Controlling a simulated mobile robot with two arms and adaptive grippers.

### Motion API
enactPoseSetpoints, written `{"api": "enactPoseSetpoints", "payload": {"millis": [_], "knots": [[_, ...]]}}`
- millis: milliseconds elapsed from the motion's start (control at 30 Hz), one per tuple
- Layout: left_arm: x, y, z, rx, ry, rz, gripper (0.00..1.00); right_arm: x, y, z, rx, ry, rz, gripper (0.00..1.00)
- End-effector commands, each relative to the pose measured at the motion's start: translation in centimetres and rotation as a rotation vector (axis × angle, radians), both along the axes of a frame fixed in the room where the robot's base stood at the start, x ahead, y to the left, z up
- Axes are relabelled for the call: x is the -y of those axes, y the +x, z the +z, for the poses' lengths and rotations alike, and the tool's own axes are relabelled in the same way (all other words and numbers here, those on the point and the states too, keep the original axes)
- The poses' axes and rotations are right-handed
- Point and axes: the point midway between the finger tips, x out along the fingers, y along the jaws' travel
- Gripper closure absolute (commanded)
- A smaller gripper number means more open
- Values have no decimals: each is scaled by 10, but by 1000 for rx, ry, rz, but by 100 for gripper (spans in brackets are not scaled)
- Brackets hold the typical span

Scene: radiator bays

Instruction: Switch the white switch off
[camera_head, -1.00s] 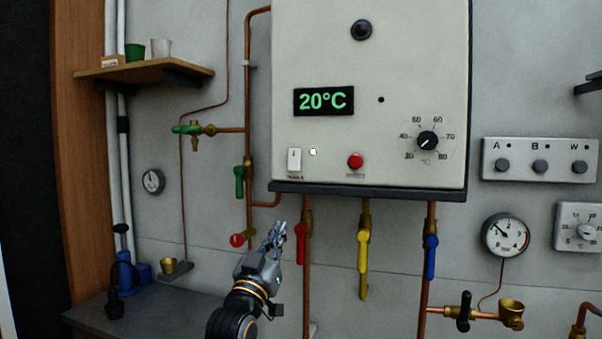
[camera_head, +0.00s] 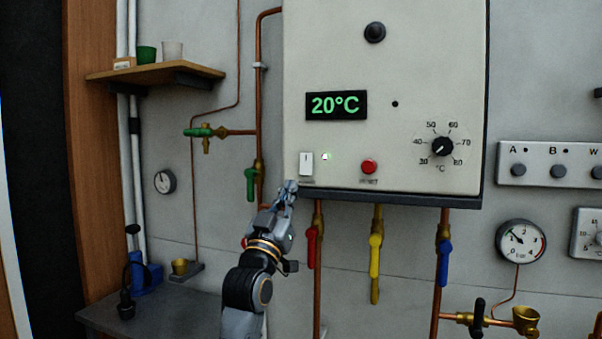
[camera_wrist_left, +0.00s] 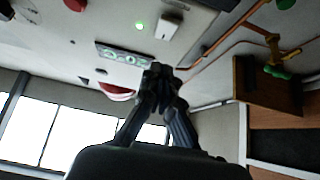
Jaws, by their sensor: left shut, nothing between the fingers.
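The white switch (camera_head: 306,164) is a small upright rocker at the lower left of the boiler's front panel (camera_head: 430,60). Beside it a small lamp (camera_head: 326,157) shows green. My left gripper (camera_head: 288,187) is shut and empty, just below and left of the switch, apparently a short way in front of the panel. In the left wrist view the switch (camera_wrist_left: 167,26) and green lamp (camera_wrist_left: 140,26) lie beyond the shut fingertips (camera_wrist_left: 158,72), and a gap shows between them. My right gripper is not in view.
A red button (camera_head: 369,167), a display reading 20°C (camera_head: 336,105) and a dial (camera_head: 442,146) share the panel. Red (camera_head: 311,247), yellow (camera_head: 375,255) and blue (camera_head: 443,262) valve handles hang below. A wooden shelf (camera_head: 155,75) is at upper left.

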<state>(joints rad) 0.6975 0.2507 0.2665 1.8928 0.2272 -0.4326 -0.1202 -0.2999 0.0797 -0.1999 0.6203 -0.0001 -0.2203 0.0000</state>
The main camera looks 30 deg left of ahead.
Motion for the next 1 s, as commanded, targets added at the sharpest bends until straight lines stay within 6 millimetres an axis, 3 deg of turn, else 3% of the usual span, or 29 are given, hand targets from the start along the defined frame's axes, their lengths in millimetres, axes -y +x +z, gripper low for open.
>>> {"api": "enactPoseSetpoints", "payload": {"millis": [33, 200, 400, 1000], "knots": [[-3, 10, 12, 0, 0, 0, 100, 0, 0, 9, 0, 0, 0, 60], [-9, 38, 33, 0, -1, -1, 100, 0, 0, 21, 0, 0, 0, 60], [-16, 64, 24, -2, -2, 0, 100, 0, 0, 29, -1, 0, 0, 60], [-19, 76, 17, -1, 1, 1, 100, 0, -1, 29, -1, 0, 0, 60]]}}
